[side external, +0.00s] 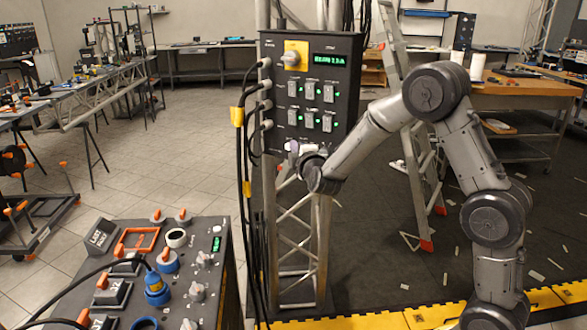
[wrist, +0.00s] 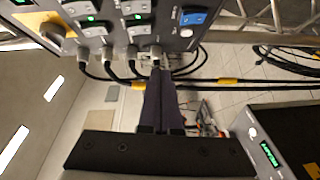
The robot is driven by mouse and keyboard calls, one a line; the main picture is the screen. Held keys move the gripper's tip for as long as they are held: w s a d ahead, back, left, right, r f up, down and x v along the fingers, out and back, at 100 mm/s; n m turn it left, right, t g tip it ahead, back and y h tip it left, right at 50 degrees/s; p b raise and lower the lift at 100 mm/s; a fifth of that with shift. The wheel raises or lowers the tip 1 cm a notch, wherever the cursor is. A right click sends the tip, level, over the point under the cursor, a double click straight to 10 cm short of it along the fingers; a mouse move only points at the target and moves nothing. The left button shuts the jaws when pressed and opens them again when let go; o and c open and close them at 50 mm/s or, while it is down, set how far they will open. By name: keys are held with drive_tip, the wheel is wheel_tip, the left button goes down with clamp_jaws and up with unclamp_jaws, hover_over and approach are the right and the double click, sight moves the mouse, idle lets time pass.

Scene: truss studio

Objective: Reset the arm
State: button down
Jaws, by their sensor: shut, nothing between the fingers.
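My gripper (side external: 293,147) is at the lower edge of the black control box (side external: 308,48) in the side view. Its fingers are small there and partly hidden by my wrist. In the wrist view my gripper (wrist: 160,72) shows two dark fingers pressed together with nothing between them. The fingertips point toward the box's cable side; I cannot tell whether they touch a plug or the box. My arm reaches in from the right, bent up at the elbow.
The box has a knob (side external: 291,55), several lit switches and black cables (side external: 246,185) hanging at its left. A truss post (side external: 298,235) stands under it. A second console (side external: 150,270) is at front left. A ladder (side external: 408,130) stands behind my arm.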

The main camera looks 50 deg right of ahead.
wheel_tip(320, 180, up, 10)
drive_tip(key=s+a+t, duration=0.2)
drive_tip(key=s+a+r+t+y, duration=0.1)
drive_tip(key=s+a+r+y, duration=0.5)
drive_tip(key=s+a+r, duration=0.3)
drive_tip(key=s+a+f+m+g+y, duration=0.1)
drive_tip(key=s+a+f+g+y, duration=0.2)
drive_tip(key=s, duration=0.4)
drive_tip(key=s+a+f+m+g+y, duration=0.1)
drive_tip(key=s+a+f+m, duration=0.15)
drive_tip(key=s+f, duration=0.4)
drive_tip(key=s+f+m+g, duration=0.6)
drive_tip(key=s+f, duration=0.4)
drive_tip(key=s, duration=0.3)
drive_tip(key=shift+s+d+f+g, duration=0.15)
drive_tip(key=shift+d+f+g, duration=0.1)
drive_tip(key=shift+g, duration=0.45)
drive_tip(key=shift+m, duration=0.25)
